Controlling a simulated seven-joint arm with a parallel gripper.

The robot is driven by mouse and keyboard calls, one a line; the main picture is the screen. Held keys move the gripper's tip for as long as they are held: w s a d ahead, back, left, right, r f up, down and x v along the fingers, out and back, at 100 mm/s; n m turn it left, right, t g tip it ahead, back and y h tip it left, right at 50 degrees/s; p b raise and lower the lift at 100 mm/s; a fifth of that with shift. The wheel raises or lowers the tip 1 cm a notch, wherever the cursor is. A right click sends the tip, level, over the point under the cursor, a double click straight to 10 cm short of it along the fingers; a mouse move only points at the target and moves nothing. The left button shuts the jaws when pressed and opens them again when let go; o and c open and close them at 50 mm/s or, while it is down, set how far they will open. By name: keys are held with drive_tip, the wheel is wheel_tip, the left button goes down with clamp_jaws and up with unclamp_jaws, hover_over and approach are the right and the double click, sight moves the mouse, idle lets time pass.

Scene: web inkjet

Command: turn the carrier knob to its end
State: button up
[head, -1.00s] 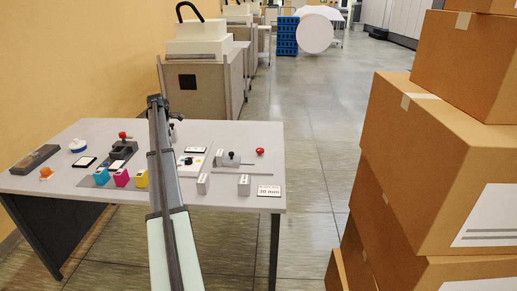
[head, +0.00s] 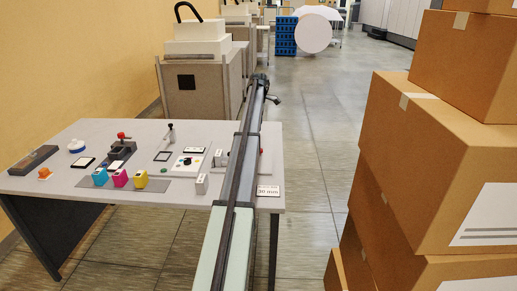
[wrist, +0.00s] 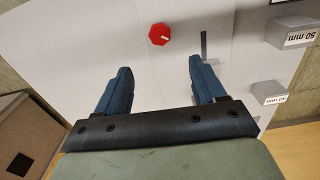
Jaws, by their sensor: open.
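A red faceted knob (wrist: 162,34) with a white pointer line sits on the pale panel in the wrist view. In the head view, a sliver of the red knob (head: 261,152) shows just right of my arm. My gripper (wrist: 160,66) is open and empty. Its two blue fingers are spread wide, and the knob shows between their lines, a little beyond the tips and apart from them. In the head view my gripper (head: 274,97) is past the table's far right edge in the picture, and its fingers are too small to make out. My arm hides most of the carrier.
The table (head: 60,185) also holds cyan, magenta and yellow cartridges (head: 120,178), a black press with a red knob (head: 121,147), and a grey block marked 50 mm (wrist: 290,31). Stacked cardboard boxes (head: 435,165) stand close on the right.

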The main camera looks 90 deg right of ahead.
wheel_tip(320, 180, down, 14)
drive_tip(key=shift+r, duration=0.2)
idle(0.4)
drive_tip(key=c, duration=1.1)
drive_tip(key=shift+o, duration=0.2)
